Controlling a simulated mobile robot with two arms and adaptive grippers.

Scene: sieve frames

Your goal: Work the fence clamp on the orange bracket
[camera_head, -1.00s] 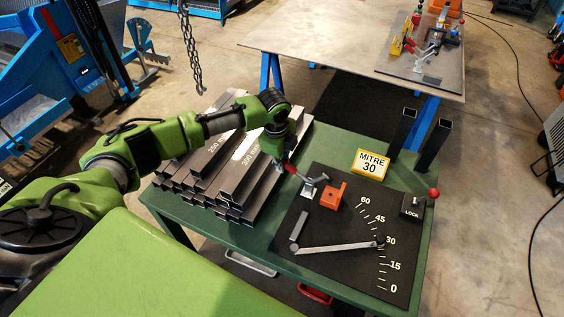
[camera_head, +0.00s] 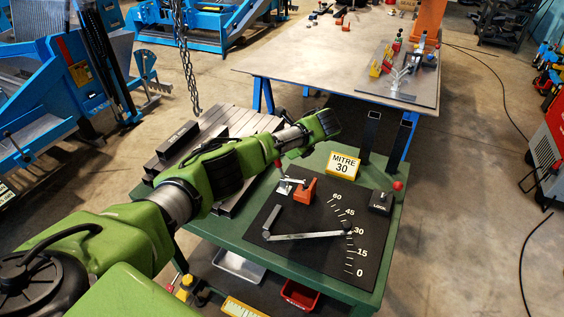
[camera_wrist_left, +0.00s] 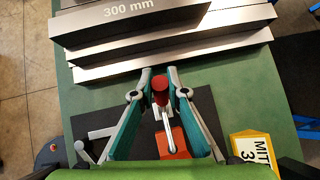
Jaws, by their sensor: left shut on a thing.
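The orange bracket (camera_head: 305,190) sits on the black mitre plate (camera_head: 330,262) on the green bench. The grey fence clamp (camera_head: 285,187) is just left of it. In the left wrist view, the clamp's red handle tip (camera_wrist_left: 160,88) is between the teal fingers of my left gripper (camera_wrist_left: 160,78), which is shut on it. The silver lever (camera_wrist_left: 166,130) runs from the tip towards the orange bracket (camera_wrist_left: 175,142). In the head view my arm hides most of the left gripper; the red handle (camera_head: 277,163) shows below the arm. My right gripper is in neither view.
Steel profiles (camera_head: 235,120) are stacked left of the plate. A pivoting fence bar (camera_head: 305,236) points near the 30 mark. A yellow MITRE 30 sign (camera_head: 343,165), a LOCK block with red knob (camera_head: 381,202) and two dark posts stand right and behind.

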